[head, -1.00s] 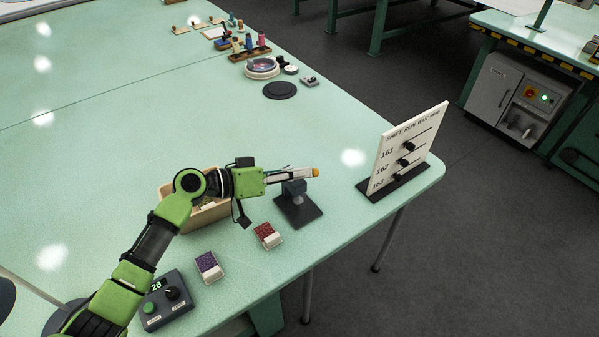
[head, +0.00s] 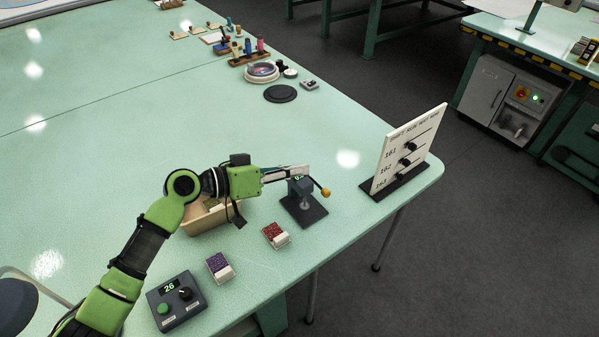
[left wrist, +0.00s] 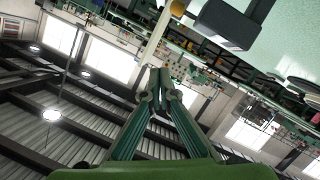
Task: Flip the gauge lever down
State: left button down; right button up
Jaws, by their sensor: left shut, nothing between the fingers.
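The gauge (head: 300,187) is a small dark head on a post above a flat dark base plate (head: 306,212), near the table's front edge. Its lever ends in an orange knob (head: 326,192), which sits to the right of the gauge head and slants downward. My left gripper (head: 305,170) is shut and empty, its fingertips just above the gauge head by the lever. I cannot tell whether they touch. In the left wrist view the closed fingers (left wrist: 165,72) show, with a dark block beyond, apparently the gauge. My right gripper is out of view.
A tan bin (head: 205,218) stands under my left arm. A red-topped box (head: 275,235), a purple-topped box (head: 220,267) and a control box reading 26 (head: 176,300) line the front.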

pick_arm(q)
jog(key=s+b+v, duration=0.1)
jog(key=b+v, duration=0.1)
jog(key=v, duration=0.5)
jog(key=shift+s+r, duration=0.15)
jog(key=shift+s, duration=0.15)
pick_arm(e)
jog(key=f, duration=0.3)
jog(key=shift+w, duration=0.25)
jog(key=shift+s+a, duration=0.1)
